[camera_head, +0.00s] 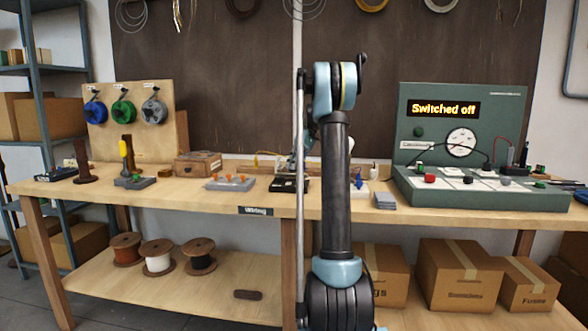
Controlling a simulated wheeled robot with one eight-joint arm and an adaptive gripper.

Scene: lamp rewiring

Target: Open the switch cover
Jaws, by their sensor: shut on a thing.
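My gripper (296,167) shows small and partly hidden, just left of my upright dark arm at the middle of the workbench. It is low over a small black-and-white unit (289,185) on the bench top, which appears to be the switch. The jaws are shut on a small part there, apparently the switch cover. The cover's own outline and how far it is lifted are too small to make out.
Left of the unit is a grey block with orange pieces (231,184), then a wooden box (198,164) and a spool board (133,120). A green test console (462,100) reading "Switched off" stands right. My arm hides the bench's middle.

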